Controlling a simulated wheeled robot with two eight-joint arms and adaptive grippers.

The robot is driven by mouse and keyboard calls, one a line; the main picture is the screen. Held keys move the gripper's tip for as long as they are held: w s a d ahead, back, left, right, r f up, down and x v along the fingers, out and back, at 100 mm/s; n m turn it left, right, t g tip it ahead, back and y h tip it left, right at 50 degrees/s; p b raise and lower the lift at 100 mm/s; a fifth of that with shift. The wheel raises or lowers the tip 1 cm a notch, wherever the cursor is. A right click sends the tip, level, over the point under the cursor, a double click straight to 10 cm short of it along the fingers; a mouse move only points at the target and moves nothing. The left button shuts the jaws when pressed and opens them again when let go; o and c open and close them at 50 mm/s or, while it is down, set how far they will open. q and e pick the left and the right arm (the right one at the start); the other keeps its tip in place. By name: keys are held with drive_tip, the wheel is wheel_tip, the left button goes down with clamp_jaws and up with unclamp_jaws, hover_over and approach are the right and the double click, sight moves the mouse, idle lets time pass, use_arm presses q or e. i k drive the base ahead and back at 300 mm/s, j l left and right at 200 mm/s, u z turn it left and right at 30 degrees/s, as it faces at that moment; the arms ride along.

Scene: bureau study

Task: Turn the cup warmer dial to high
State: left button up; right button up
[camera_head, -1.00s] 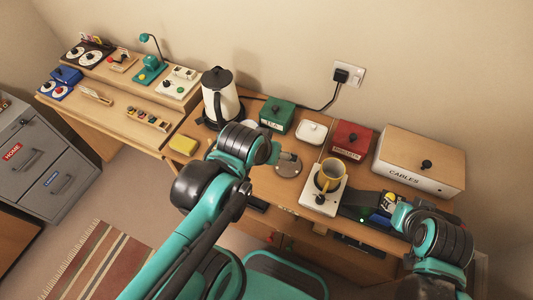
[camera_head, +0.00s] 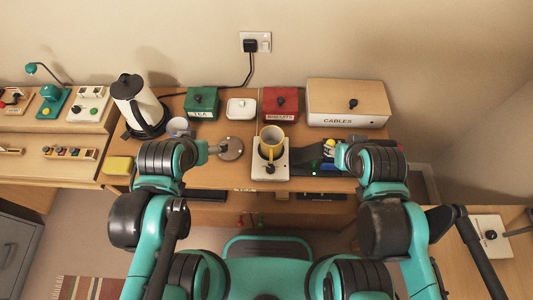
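The cup warmer (camera_head: 258,174) is a white square unit near the front edge of the desk, in the middle of the view. A yellow mug (camera_head: 272,150) stands on it. Its dark dial (camera_head: 270,169) is on the front part; I cannot read its setting. My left gripper (camera_head: 211,149) is left of the warmer, apart from it, mostly hidden by its own wrist. My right gripper (camera_head: 343,154) is right of the warmer, apart from it, near a dark device with a green light. Neither gripper's fingers show clearly enough to tell their opening.
A round metal disc (camera_head: 231,155) lies left of the warmer. Behind stand a green tea box (camera_head: 202,102), a white dish (camera_head: 241,108), a red biscuits box (camera_head: 281,104) and a cables box (camera_head: 348,104). A kettle (camera_head: 137,101) and yellow sponge (camera_head: 118,165) are left.

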sight(270, 168)
drive_tip(key=k+j+z, duration=0.15)
drive_tip(key=z, duration=0.25)
drive_tip(key=k+j+z, duration=0.2)
drive_tip(key=z, duration=0.15)
drive_tip(key=k+j+z, duration=0.25)
drive_tip(key=z, duration=0.15)
